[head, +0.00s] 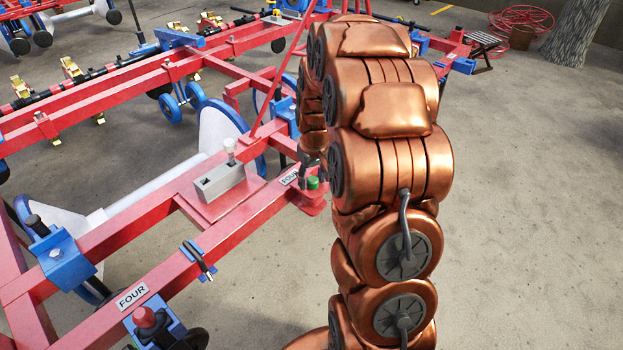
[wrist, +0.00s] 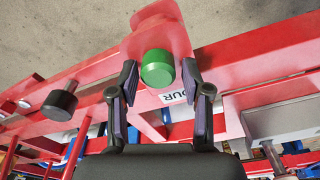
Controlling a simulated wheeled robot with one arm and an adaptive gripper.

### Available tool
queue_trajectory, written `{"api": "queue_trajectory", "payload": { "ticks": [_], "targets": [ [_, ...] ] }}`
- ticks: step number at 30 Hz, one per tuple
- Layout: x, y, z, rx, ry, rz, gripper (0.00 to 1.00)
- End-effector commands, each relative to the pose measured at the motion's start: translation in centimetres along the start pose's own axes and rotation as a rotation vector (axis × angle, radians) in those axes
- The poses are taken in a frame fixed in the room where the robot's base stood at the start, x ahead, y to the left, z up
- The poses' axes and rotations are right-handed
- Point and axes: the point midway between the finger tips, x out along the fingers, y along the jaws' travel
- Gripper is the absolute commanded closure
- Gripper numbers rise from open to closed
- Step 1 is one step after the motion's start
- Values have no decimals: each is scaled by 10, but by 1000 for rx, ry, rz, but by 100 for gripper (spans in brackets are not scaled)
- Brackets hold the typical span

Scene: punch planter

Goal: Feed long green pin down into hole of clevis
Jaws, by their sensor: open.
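The green pin (wrist: 158,68) shows its round head in the wrist view, seen from above against a red bracket (wrist: 158,18), likely the clevis. Its shaft is hidden, so I cannot tell how deep it sits in a hole. My gripper (wrist: 158,72) is open, with one dark finger on each side of the green head and small gaps between. In the head view the green pin (head: 312,183) is a small patch at the red bar's end (head: 312,204), just below my gripper (head: 308,168), which my copper arm partly covers.
A black knob (wrist: 60,104) stands on the red frame left of the pin in the wrist view. A grey box with a white-topped lever (head: 219,183) sits on the red frame in the head view. Red bars and blue wheels fill the left; concrete floor is clear at right.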

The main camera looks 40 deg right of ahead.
Motion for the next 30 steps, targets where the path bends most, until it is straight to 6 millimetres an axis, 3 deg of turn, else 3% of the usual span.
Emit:
{"api": "queue_trajectory", "payload": {
  "ticks": [18,30],
  "targets": [
    [-101,0,-1,-1,3,1,52],
    [-116,0,0,0,2,1,52]
  ]
}}
